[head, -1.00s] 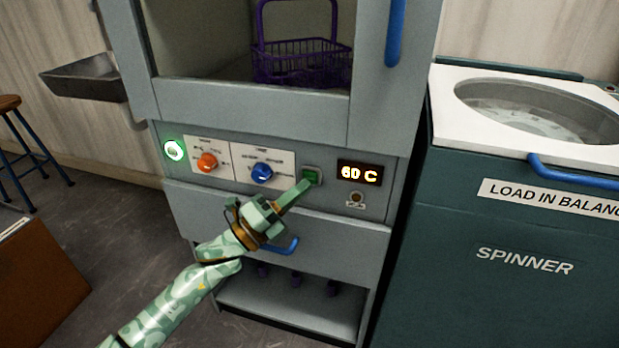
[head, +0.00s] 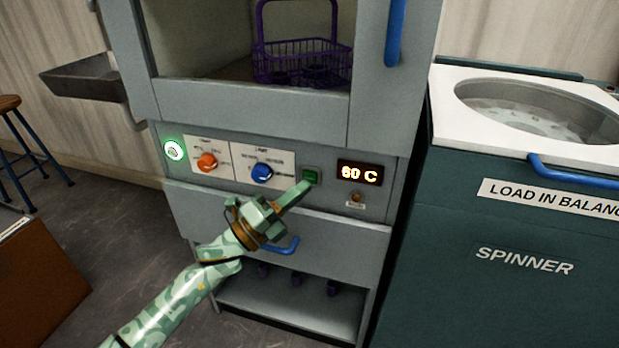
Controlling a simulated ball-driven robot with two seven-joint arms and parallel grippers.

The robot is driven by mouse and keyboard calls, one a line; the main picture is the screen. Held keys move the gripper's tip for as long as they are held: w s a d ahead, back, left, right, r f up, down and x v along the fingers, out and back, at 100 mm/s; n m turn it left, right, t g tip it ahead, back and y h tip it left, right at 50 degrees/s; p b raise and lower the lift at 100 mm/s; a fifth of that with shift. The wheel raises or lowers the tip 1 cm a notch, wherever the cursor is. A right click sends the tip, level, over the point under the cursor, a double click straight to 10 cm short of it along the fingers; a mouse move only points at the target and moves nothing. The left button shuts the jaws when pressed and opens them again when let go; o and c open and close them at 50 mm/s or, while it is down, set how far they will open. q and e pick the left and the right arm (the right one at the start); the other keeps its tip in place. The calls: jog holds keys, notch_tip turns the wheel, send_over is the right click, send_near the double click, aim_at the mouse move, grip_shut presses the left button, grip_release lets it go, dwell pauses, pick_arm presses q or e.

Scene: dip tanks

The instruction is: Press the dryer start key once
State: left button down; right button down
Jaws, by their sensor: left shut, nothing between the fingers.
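The dryer (head: 350,228) is a grey cabinet with a control panel below its window. A green square key (head: 311,175) sits on the panel, left of the amber display (head: 360,173) reading "60 C". My left gripper (head: 303,187) is shut and empty. Its fingertips are at the lower left edge of the green key. I cannot tell whether they touch it. A lit round white-green button (head: 174,151) is at the panel's left end. An orange knob (head: 207,161) and a blue knob (head: 262,173) lie between. My right gripper is not in view.
A purple basket (head: 301,62) stands inside the dryer. A blue drawer handle (head: 283,245) is just below my left gripper. The dark green spinner (head: 520,270) stands to the right. A metal sink (head: 88,78), a stool (head: 12,104) and a brown box (head: 38,270) are at left.

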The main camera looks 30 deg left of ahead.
pick_arm(q)
jog(key=shift+w+a, duration=0.1)
jog(key=shift+w, duration=0.3)
dwell(0.4)
jog(key=shift+w+a, duration=0.1)
jog(key=shift+w, duration=0.25)
dwell(0.4)
jog(key=shift+s+r, duration=0.1)
jog(key=shift+s+d, duration=0.2)
jog(key=shift+s, duration=0.5)
